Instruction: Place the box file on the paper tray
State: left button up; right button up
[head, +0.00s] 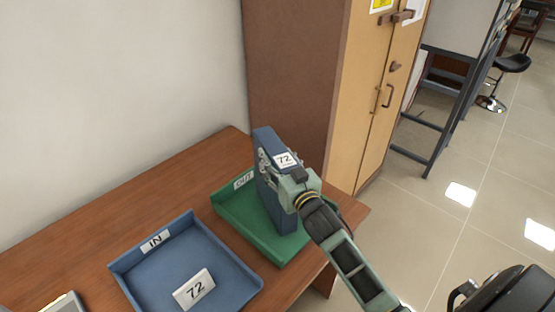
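The blue box file (267,142), with a white label reading 72, is upright over the green paper tray (270,257) marked OUT. Its lower end is inside the tray's outline; I cannot tell whether it touches the tray floor. My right gripper (270,172) reaches in from the lower right and is shut on the upper part of the box file, covering part of it. A blue paper tray (243,283) marked IN lies to the left, with a white card (194,289) reading 72 in it. My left gripper is not in view.
The trays are on a brown wooden table (160,186) against a pale wall. A tall wooden cabinet (295,75) stands just behind the table's right end. A grey object (65,303) is cut off at the lower left.

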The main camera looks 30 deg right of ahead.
jog(key=shift+o, duration=0.8)
jog(key=shift+r, duration=0.2)
jog(key=s+b, duration=0.2)
jog(key=s, duration=1)
jog(key=shift+a, duration=0.35)
jog(key=shift+f, duration=0.1)
